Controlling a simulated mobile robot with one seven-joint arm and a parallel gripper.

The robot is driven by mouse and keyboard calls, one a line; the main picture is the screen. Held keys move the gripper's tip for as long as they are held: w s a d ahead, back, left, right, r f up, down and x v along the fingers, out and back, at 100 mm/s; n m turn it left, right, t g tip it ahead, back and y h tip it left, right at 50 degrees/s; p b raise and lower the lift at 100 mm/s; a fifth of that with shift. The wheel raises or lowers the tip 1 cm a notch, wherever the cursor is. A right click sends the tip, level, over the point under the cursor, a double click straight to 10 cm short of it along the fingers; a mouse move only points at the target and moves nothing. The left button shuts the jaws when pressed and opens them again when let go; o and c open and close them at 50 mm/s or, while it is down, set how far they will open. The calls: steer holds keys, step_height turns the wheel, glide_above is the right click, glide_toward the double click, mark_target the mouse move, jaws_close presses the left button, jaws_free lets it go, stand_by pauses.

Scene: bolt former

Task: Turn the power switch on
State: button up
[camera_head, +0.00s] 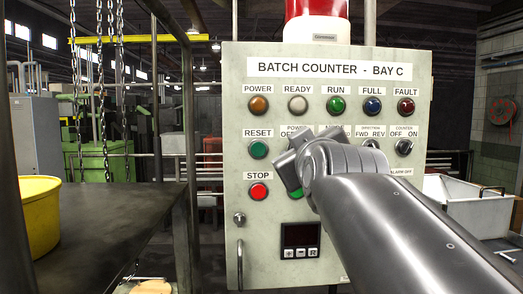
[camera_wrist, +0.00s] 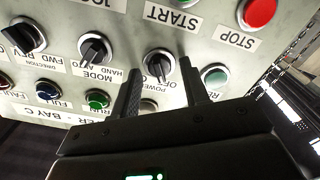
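The power switch (camera_wrist: 159,64) is a black rotary knob with a pale ring, seen upside down in the wrist view. Its label beside it is partly covered, with OFF readable. In the head view my gripper and wrist hide the knob, and only part of its POWER label shows. My gripper (camera_wrist: 160,72) is open, one finger on each side of the knob in the wrist view. I cannot tell whether the fingers touch it or how deep they reach. In the head view my gripper (camera_head: 289,172) is in front of the panel (camera_head: 350,230).
The green reset button (camera_wrist: 215,76) is close beside one finger. The mode switch (camera_wrist: 95,48) is on the other side. The red stop button (camera_head: 258,191) is left of my gripper. A dark table (camera_head: 110,225) with a yellow bin (camera_head: 38,220) stands at left.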

steer(key=c, duration=0.8)
steer(key=shift+c, duration=0.2)
steer(key=shift+m, duration=0.4)
steer(key=m, duration=1.1)
steer(key=shift+d, duration=0.15)
steer(key=o, duration=1)
